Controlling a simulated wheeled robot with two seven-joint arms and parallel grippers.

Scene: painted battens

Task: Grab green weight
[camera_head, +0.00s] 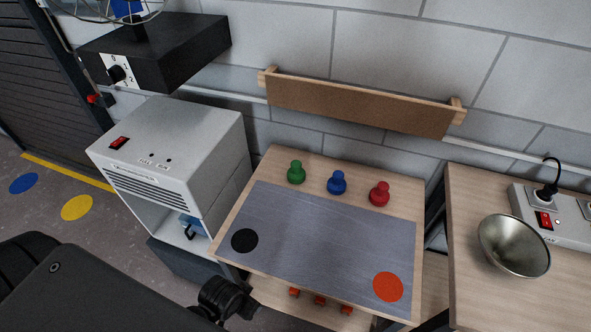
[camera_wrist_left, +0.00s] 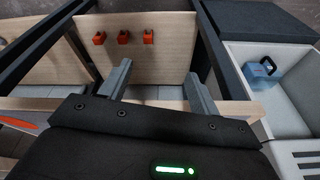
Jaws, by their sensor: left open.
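A green weight (camera_head: 296,172) with a knobbed top stands upright at the back left of a small wooden table (camera_head: 262,170), behind its grey mat. A blue weight (camera_head: 337,183) and a red weight (camera_head: 379,194) stand to its right in the same row. My left gripper (camera_wrist_left: 158,82) is open and empty in the left wrist view, its two grey fingers apart near the table's edge. The green weight does not show in that view. My right gripper is in neither view.
The grey mat (camera_head: 315,238) carries a black disc (camera_head: 244,240) and an orange disc (camera_head: 388,286). A white machine (camera_head: 187,135) stands left of the table. Orange pieces (camera_wrist_left: 123,37) sit on a lower board. A metal bowl (camera_head: 513,246) is at right; a wooden wall ledge (camera_head: 358,108) is behind.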

